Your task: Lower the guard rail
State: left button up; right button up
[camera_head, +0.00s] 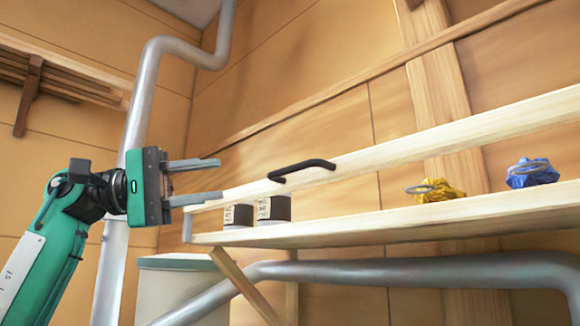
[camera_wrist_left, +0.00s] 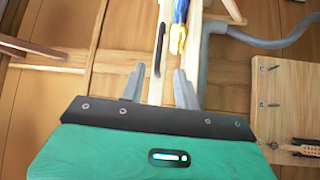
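The guard rail (camera_head: 420,146) is a long pale wooden bar running above the front of a wooden shelf (camera_head: 400,225). A black handle (camera_head: 302,168) is fixed on the rail near its left end. In the left wrist view the handle (camera_wrist_left: 160,48) runs along the rail, ahead of the fingers. My left gripper (camera_head: 208,180) is open and empty, just left of the rail's left end, with its fingers pointing right toward the handle. The fingers also show apart in the left wrist view (camera_wrist_left: 158,86). My right gripper is not in view.
Two dark tins with pale labels (camera_head: 273,208) stand on the shelf behind the rail. A yellow bundle (camera_head: 440,191) and a blue bundle (camera_head: 532,174) lie farther right. A grey pipe (camera_head: 143,105) rises at the left, near my arm. A pale bin (camera_head: 178,285) stands below.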

aim_at(286, 171)
pick_arm(q)
jog(key=d+p, duration=0.1)
jog(key=d, duration=0.2)
jog(key=d+r+p, duration=0.1)
jog(key=d+p, duration=0.1)
jog(key=d, duration=0.2)
jog(key=d+r+p, duration=0.1)
jog(key=d+p, duration=0.1)
jog(key=d, duration=0.2)
jog(key=shift+d, duration=0.2)
jog(key=shift+d+f+p, duration=0.15)
jog(key=shift+d+p, duration=0.2)
jog(key=shift+d, duration=0.45)
grip_shut()
